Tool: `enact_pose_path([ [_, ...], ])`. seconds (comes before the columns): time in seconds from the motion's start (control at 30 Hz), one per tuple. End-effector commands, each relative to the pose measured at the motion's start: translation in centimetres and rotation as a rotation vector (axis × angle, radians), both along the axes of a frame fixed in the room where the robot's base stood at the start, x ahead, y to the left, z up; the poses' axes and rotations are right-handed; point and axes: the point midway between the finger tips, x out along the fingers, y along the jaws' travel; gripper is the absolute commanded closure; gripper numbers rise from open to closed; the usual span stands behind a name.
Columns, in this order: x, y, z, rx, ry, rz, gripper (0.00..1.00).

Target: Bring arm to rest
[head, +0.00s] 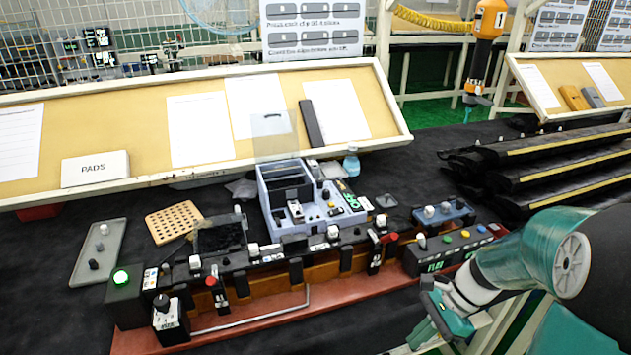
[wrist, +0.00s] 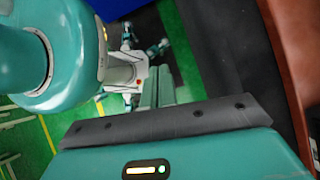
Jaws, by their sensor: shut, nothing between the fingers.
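My arm comes in from the right edge of the head view, teal and white, bent at a large round joint. My gripper (head: 436,318) hangs low at the lower right, in front of the right end of the bench fixture. It is shut and empty. In the wrist view, the teal gripper body (wrist: 180,163) with a small lit indicator and a dark bolted bar fills the bottom. Beyond the bar show my own teal parts and green floor.
A fixture with a red-brown base (head: 270,318) bears clips, knobs and a green-lit box (head: 122,282). A grey bin (head: 290,190) stands behind it. A grey tray (head: 98,250) and perforated board (head: 174,222) lie left. Black trim strips (head: 545,165) lie at right.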

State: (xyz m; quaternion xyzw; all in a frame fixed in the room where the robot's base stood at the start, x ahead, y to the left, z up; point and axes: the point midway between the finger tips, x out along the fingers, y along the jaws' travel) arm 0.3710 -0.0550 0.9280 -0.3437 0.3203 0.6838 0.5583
Motion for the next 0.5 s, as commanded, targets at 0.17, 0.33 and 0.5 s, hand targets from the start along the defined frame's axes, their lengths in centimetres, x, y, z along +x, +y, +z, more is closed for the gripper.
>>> enact_pose_path([
  [0.17,-1.2,1.6,4.5,-0.136,-0.209,0.263,1.00],
  [0.33,-2.6,2.8,8.2,-0.263,-0.395,0.511,1.00],
  [0.5,-4.2,3.9,11.7,-0.394,-0.574,0.757,1.00],
])
